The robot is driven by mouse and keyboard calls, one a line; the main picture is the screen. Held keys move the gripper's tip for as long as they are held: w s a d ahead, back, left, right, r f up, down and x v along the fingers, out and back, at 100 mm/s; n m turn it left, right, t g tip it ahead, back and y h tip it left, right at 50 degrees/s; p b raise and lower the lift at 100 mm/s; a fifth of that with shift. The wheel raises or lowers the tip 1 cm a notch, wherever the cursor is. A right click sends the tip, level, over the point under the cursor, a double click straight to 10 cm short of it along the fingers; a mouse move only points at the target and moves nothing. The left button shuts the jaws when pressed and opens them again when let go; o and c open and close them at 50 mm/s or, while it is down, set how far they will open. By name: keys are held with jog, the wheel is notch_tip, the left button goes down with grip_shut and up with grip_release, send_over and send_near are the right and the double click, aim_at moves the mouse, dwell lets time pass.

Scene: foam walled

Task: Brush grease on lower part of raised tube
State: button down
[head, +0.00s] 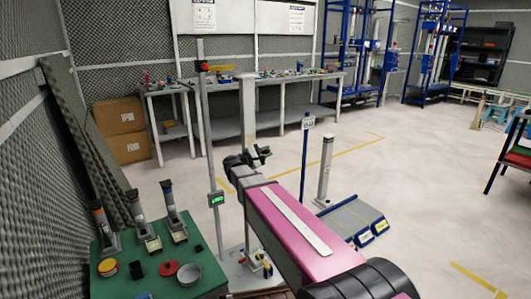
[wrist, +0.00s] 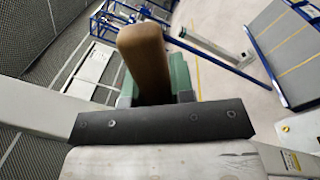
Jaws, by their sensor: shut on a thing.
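My gripper (head: 259,154) is at the far end of my pink arm in the head view, close to an upright pale tube (head: 246,108). The tube's lower part is largely hidden by my arm. In the wrist view my gripper (wrist: 152,88) is shut on a brown, wood-like handle (wrist: 143,50), which I take for the brush. Its bristles are not visible, so I cannot tell whether they touch the tube. A pale bar (wrist: 42,115) shows beside the gripper in the wrist view; I cannot tell whether it is the tube. An open round grey tin (head: 189,274) stands on the green table.
The green table (head: 125,262) also carries a red lid, a yellow can and several upright holders. A grey pole (head: 207,130) with a green display stands left of my arm. A white post (head: 325,168) and a blue-edged ramp (head: 352,220) stand right. Open floor lies beyond.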

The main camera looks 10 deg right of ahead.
jog(key=shift+s+d, duration=0.35)
jog(key=shift+s, duration=0.45)
jog(key=shift+s+d, duration=0.35)
jog(key=shift+s, duration=0.5)
jog(key=shift+s+d, duration=0.35)
jog(key=shift+s, duration=0.45)
jog(key=shift+s, duration=0.1)
jog(key=s, duration=0.1)
jog(key=s+d, duration=0.1)
jog(key=shift+s, duration=0.3)
jog(key=shift+w, duration=0.1)
jog(key=shift+w+a, duration=0.45)
jog(key=shift+w, duration=0.7)
jog(key=shift+w+a, duration=0.5)
jog(key=shift+w, duration=0.65)
jog(key=shift+w+a, duration=0.45)
jog(key=shift+w, duration=0.7)
jog(key=shift+w+a, duration=0.25)
jog(key=shift+w, duration=0.35)
jog(key=shift+r, duration=0.15)
